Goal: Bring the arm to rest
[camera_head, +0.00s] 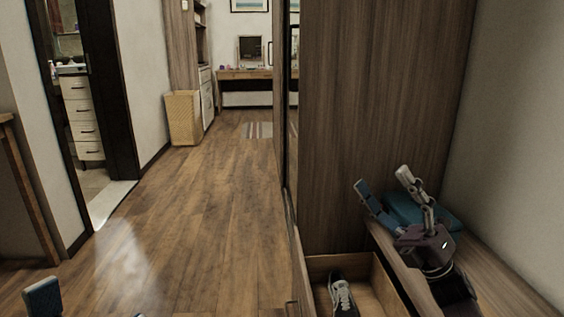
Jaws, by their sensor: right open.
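My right gripper (384,186) is at the lower right, its two fingers spread apart and pointing up and away. It is open, with nothing visible between the fingers. Its arm comes in from the bottom right corner, over a wooden surface (490,265). A teal box-like object (440,217) lies just behind the gripper and is partly hidden by it; I cannot tell whether they touch. Only a blue fingertip of my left gripper (42,297) shows at the bottom left edge; the rest is out of view.
An open wooden drawer (380,287) holds a dark shoe (343,298) with pale laces, just left of my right arm. A tall wooden panel (375,110) stands behind it. Wooden floor (200,210) is clear to the left, leading to a wicker basket (184,118) and a desk (245,75).

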